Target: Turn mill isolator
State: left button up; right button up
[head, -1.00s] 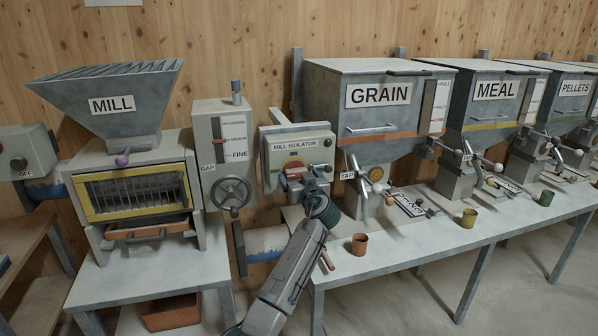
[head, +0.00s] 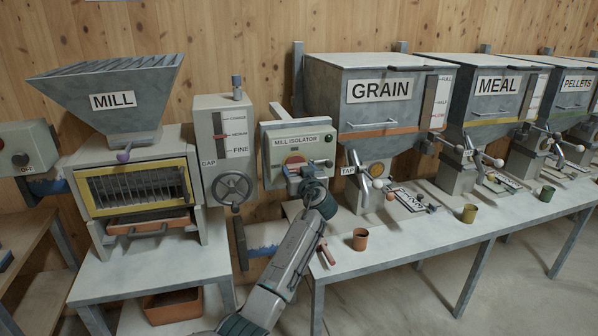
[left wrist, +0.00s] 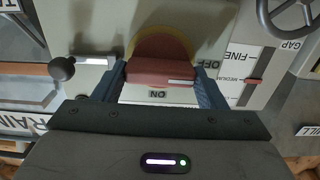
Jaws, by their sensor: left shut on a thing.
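The mill isolator (head: 303,139) is a pale panel on the wall between the mill and the grain bin. Its red handle (left wrist: 158,72) sits on a yellow disc (left wrist: 187,48) in the left wrist view. An ON label (left wrist: 157,94) and an OFF label (left wrist: 211,64) show upside down beside the handle. My left gripper (head: 305,180) is at the front of the panel. In the left wrist view its fingers (left wrist: 160,88) stand on either side of the red handle, shut on it. I cannot tell which label the handle points at. My right gripper is not in view.
A handwheel (head: 233,187) stands left of the isolator. A dark ball knob (left wrist: 62,68) sticks out beside the handle. The grain bin (head: 378,95) and its tap are close on the right. An orange cup (head: 360,240) stands on the bench below.

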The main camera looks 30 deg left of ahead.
pick_arm(q)
jog(key=m+p, duration=0.2)
jog(key=m, duration=1.5)
jog(key=shift+d+f+m+p, duration=0.1)
jog(key=shift+f+m+p, duration=0.05)
jog(key=shift+m+p, duration=0.2)
jog(key=shift+m, duration=0.25)
jog(key=o, duration=1)
